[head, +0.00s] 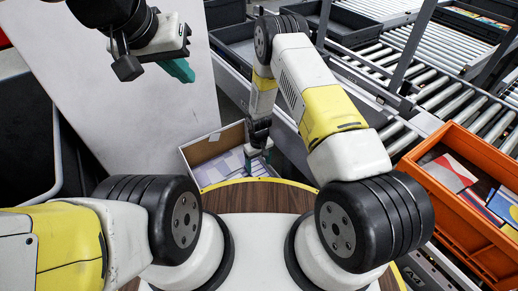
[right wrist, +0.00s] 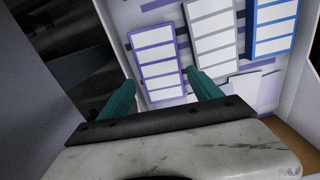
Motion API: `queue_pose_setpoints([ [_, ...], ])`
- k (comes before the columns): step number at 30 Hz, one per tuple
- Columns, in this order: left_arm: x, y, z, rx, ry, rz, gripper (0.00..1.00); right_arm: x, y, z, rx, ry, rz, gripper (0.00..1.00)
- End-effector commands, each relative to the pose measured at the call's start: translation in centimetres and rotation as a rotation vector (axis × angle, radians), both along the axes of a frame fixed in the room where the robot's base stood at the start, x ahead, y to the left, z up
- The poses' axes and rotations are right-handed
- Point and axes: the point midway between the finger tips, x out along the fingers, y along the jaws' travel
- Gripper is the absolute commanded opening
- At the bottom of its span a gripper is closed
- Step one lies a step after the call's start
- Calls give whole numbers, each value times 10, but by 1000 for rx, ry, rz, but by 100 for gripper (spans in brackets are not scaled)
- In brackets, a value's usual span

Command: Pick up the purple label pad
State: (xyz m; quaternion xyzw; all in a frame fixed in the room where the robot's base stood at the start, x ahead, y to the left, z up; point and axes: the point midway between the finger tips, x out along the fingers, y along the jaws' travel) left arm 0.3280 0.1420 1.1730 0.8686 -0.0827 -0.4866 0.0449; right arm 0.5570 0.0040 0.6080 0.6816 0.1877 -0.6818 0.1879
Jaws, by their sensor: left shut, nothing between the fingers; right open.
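The purple label pad (right wrist: 160,70) shows in the right wrist view as a white-labelled block with purple edges, lying in an open box (right wrist: 115,22). My right gripper (right wrist: 163,92) is open, its two green fingers on either side of the pad's near end; I cannot tell whether they touch it. In the head view my right gripper (head: 258,158) reaches down into the box (head: 205,140); the pads there are too small to tell apart. My left gripper (head: 180,71) is shut and empty, at upper left above a pale surface.
A grey label pad (right wrist: 211,36) and a blue label pad (right wrist: 273,27) lie to the right of the purple one. An orange crate (head: 439,207) with flat packets stands at the right. Roller conveyors (head: 440,50) run at upper right.

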Motion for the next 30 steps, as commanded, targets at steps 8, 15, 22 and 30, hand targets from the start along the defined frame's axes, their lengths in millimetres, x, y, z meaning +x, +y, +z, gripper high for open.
queue_pose_setpoints([
  [8,0,0,0,0,0,0,0,-3,-2,-40,-1,1,-1,74],
  [15,0,0,0,0,0,0,0,-3,-2,-48,1,-1,-1,74],
  [22,0,0,0,0,0,0,0,-3,-2,-48,0,0,-1,48],
  [30,0,0,0,0,0,0,0,-3,-1,-47,1,-1,-1,21],
])
